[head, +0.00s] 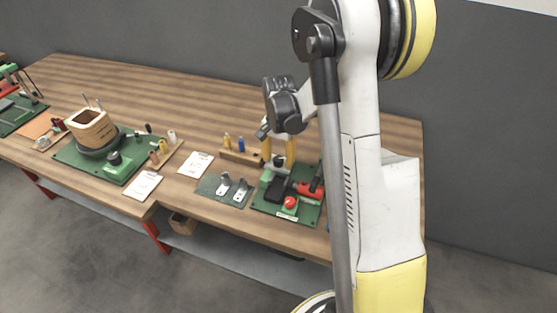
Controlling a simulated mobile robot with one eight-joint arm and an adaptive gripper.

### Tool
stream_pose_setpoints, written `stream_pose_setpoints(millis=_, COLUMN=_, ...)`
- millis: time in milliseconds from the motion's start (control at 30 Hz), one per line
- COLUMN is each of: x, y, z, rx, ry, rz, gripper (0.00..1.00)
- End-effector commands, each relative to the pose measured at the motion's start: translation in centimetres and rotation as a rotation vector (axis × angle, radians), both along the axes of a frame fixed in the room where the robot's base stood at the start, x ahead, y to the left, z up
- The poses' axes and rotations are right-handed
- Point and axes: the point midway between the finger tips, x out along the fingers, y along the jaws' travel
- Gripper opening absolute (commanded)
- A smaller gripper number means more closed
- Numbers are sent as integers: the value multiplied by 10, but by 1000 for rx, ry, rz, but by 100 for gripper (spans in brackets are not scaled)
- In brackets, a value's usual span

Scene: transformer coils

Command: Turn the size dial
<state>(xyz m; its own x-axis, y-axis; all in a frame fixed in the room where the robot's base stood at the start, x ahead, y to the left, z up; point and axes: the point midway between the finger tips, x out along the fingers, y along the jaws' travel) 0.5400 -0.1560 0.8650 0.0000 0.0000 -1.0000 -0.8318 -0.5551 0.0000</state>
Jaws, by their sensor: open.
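My gripper (272,122), dark and seen small, hangs above the back of the right green board (272,212). It looks open and empty, with its fingers partly hidden. The right board carries a green and black device (277,187), a red cylinder (307,190) and a round red knob or button (291,202). Two upright yellow posts or handles (290,150) stand behind the device, below my gripper. A black knob (113,158) sits on a green block on the left green board. I cannot make out which part is the size dial. My gripper appears apart from all of these.
The left board also holds a wooden coil form (92,127) on a black round base. A grey mat (225,190) with metal pieces and a wooden rack (241,156) lie beside the right board. White cards (143,185) lie near the front edge. The back of the table (190,100) is clear.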

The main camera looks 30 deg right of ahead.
Motion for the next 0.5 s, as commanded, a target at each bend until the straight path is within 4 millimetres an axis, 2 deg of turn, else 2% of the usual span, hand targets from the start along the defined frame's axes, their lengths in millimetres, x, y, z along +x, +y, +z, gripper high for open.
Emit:
stream_pose_setpoints(millis=33, x=0, y=0, z=0, rx=0, ry=0, rz=0, gripper=51)
stream_pose_setpoints(millis=67, x=0, y=0, z=0, rx=0, ry=0, rz=0, gripper=43)
stream_pose_setpoints(millis=200, x=0, y=0, z=0, rx=0, ry=0, rz=0, gripper=0)
stream_pose_setpoints(millis=500, x=0, y=0, z=0, rx=0, ry=0, rz=10, gripper=0)
